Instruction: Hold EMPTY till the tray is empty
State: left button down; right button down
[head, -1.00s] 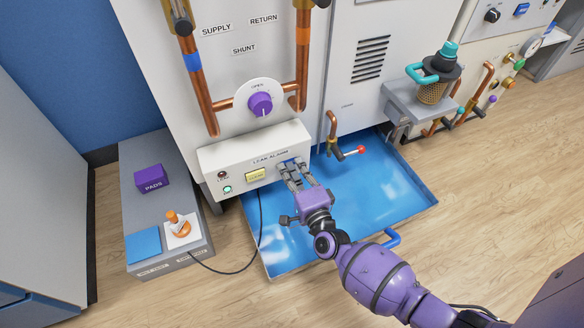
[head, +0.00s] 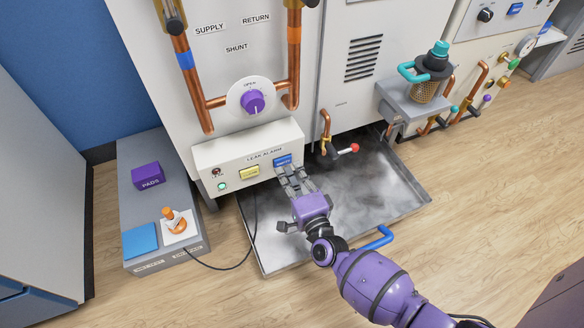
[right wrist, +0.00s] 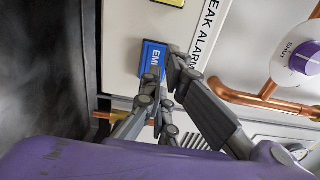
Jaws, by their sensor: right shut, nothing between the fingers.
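The blue EMPTY button (head: 282,160) is on the white leak alarm panel (head: 228,174), at its right end. It also shows in the right wrist view (right wrist: 151,57), partly covered by a finger. My right gripper (head: 288,172) is shut and empty, with its fingertips just below the button in the head view; I cannot tell whether they touch it. The fingers also show in the right wrist view (right wrist: 163,76). The drip tray (head: 405,207) under the cabinet shows a grey metallic floor with cloudy pale patches and no blue liquid. My left gripper is out of view.
A yellow button (head: 250,172) and a lit green lamp (head: 222,186) are on the panel. A red-tipped valve lever (head: 345,150) hangs over the tray. A blue handle (head: 376,238) is at the tray's front. A grey bench (head: 145,208) holds a purple PADS box (head: 148,175).

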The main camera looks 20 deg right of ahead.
jog(key=s+p, duration=0.2)
jog(key=s, duration=0.9)
jog(key=shift+d+f, duration=0.15)
